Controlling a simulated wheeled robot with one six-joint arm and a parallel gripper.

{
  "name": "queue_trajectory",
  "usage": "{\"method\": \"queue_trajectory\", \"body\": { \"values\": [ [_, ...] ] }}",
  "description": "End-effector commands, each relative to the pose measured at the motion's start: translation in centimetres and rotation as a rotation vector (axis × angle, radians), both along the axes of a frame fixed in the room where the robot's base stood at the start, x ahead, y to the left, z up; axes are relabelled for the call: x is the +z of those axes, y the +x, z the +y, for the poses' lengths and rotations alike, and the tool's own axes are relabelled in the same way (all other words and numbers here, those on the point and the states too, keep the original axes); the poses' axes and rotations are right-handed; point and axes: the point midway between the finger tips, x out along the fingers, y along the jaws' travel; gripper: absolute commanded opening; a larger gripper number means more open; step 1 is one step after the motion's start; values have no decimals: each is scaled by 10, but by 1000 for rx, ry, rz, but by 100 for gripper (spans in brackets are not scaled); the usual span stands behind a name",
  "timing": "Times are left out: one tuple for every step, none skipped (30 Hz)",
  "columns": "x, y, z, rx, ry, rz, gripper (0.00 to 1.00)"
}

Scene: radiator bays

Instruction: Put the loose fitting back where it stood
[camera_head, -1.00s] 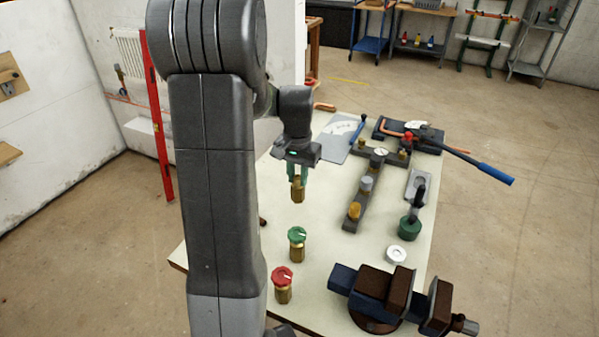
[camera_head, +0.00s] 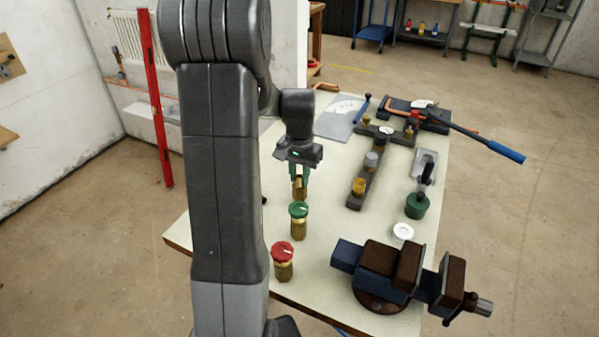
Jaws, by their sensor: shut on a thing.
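My gripper (camera_head: 299,174) is shut on a brass fitting (camera_head: 299,190), at the left part of the pale workbench (camera_head: 325,225). The green fingers hide the fitting's top. I cannot tell whether its foot touches the bench. A green-capped brass fitting (camera_head: 298,219) stands just in front of it, and a red-capped brass fitting (camera_head: 282,261) stands nearer, by the front left. A dark rail (camera_head: 356,199) to the right bears several fittings, among them a yellow one (camera_head: 359,187) and a grey one (camera_head: 371,161).
A vise (camera_head: 385,275) takes up the front right of the bench. A white ring (camera_head: 403,231) and a green-based tool (camera_head: 417,205) lie behind it. A blue-handled bender (camera_head: 490,146) juts past the right edge. A red level (camera_head: 156,100) leans by the left wall.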

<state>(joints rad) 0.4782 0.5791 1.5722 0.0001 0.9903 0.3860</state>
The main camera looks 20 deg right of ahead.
Motion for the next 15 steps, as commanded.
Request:
{"method": "queue_trajectory", "body": {
  "values": [
    [-6,0,0,0,0,0,0],
    [-7,0,0,0,0,0,0],
    [-9,0,0,0,0,0,0],
    [-9,0,0,0,0,0,0],
    [-10,0,0,0,-1,-1,0],
    [-10,0,0,0,-1,-1,0],
    [-10,0,0,0,-1,-1,0],
    [-10,0,0,0,-1,-1,0],
    [-10,0,0,0,-1,-1,0],
    [-10,0,0,0,-1,-1,0],
    [-10,0,0,0,-1,-1,0],
    [-10,0,0,0,-1,-1,0],
    [-10,0,0,0,-1,-1,0],
    [-10,0,0,0,-1,-1,26],
    [-10,0,0,0,-1,-1,34]
  ]
}}
